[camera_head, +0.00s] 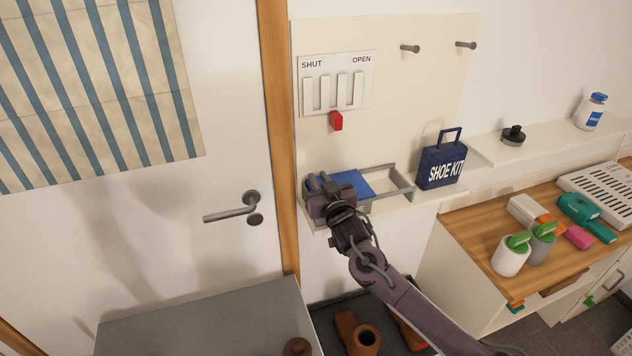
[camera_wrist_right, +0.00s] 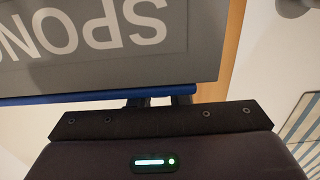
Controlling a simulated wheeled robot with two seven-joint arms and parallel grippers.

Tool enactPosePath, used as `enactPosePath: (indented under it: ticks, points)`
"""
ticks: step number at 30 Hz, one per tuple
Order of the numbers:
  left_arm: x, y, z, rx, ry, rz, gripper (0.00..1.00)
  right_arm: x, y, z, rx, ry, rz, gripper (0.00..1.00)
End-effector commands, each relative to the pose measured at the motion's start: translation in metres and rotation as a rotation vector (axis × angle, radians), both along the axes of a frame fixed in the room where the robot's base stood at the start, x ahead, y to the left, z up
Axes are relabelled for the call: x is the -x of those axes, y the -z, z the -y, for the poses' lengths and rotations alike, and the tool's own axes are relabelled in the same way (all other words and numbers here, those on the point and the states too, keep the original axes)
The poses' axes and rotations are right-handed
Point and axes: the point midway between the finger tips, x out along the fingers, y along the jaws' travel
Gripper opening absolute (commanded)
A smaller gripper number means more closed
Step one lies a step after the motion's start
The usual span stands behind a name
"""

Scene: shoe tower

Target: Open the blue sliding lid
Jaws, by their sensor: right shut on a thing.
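The blue sliding lid (camera_head: 354,182) lies over the left part of a shallow box with a grey rim (camera_head: 405,190) on the wall shelf. The right part of the box is uncovered and looks pale inside. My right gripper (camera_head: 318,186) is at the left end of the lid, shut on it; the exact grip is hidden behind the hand. In the right wrist view the fingers (camera_wrist_right: 160,101) meet the lid's blue edge (camera_wrist_right: 110,97), below a grey face with upside-down lettering that begins "SPON". My left gripper is not in view.
A dark blue shoe kit box (camera_head: 442,166) stands just right of the sliding-lid box. A switch panel (camera_head: 336,85) with a red tab (camera_head: 336,121) is on the wall above. A door handle (camera_head: 235,208) is to the left. A cluttered wooden counter (camera_head: 470,232) is at the right.

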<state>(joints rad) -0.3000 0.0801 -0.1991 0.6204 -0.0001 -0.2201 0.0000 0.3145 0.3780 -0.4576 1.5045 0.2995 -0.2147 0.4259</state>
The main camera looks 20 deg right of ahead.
Motion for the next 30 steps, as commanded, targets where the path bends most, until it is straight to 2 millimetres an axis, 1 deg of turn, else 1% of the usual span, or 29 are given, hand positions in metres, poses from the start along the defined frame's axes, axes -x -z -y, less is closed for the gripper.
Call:
enactPosePath:
  ticks: [1,6,9,12,16,24,25,29,30]
  points:
    - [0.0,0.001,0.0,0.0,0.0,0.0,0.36,0.0,0.001,0.013,0.004,0.004,0.0,0.0]
    - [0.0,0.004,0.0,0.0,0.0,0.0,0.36,-0.002,0.001,0.061,0.005,0.005,0.0,0.0]
    - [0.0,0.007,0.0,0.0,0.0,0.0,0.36,-0.003,0.001,0.085,0.005,0.004,0.0,0.0]
    - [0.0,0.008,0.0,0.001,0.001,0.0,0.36,-0.003,0.001,0.101,0.002,0.003,-0.001,0.0]
    - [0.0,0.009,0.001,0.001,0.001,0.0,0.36,-0.003,0.0,0.109,0.001,0.001,0.0,0.0]
    - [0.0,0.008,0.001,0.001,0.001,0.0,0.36,-0.003,0.0,0.11,0.001,0.001,-0.001,0.0]
    - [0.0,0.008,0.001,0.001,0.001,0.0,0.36,-0.003,0.0,0.11,0.001,0.001,-0.001,0.19]
    - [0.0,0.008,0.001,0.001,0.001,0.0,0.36,-0.004,0.0,0.109,0.001,0.001,-0.001,0.36]
    - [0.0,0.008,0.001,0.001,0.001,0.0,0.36,-0.004,0.0,0.109,0.001,0.001,-0.001,0.38]
